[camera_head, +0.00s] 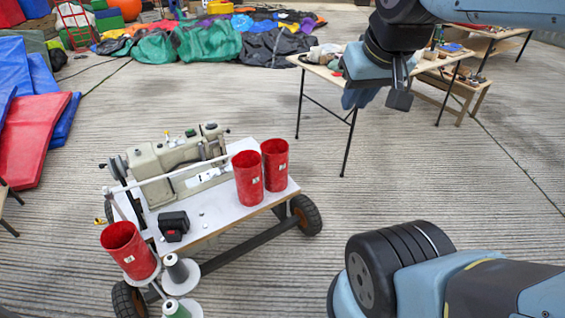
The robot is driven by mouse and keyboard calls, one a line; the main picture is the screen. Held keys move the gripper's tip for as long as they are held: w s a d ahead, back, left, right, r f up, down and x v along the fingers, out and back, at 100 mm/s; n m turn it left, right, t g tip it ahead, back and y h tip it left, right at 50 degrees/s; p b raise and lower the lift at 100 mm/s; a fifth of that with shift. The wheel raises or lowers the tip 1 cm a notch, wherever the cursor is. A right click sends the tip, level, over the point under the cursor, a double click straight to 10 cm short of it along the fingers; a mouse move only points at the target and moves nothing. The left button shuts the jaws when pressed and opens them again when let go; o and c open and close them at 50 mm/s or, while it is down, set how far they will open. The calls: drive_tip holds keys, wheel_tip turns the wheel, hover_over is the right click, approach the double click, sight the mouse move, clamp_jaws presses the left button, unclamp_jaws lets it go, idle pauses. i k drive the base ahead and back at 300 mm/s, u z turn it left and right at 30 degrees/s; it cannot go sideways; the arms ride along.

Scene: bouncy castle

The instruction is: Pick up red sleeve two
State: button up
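Three red sleeves show in the head view, each an open-topped upright cylinder with a small white label too small to read. Two stand close together on the right part of the cart's white top: one red sleeve (248,178) nearer, another red sleeve (275,165) just behind and right. A third red sleeve (129,250) stands on a white disc at the cart's near left corner. I cannot tell which is number two. My gripper (388,97) hangs at upper right, well apart from all three sleeves. Its fingers are not clear enough to show open or shut.
The wheeled cart (218,223) carries a beige sewing machine (175,155) with a pale bar along its near side, and a black device (173,226). Thread cones (176,267) stand at its near left. A folding table (322,72) stands behind my gripper. Floor right of the cart is clear.

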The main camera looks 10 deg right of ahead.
sight(274, 152)
drive_tip(key=u, duration=0.2)
drive_tip(key=i, duration=0.85)
drive_tip(key=z, duration=0.1)
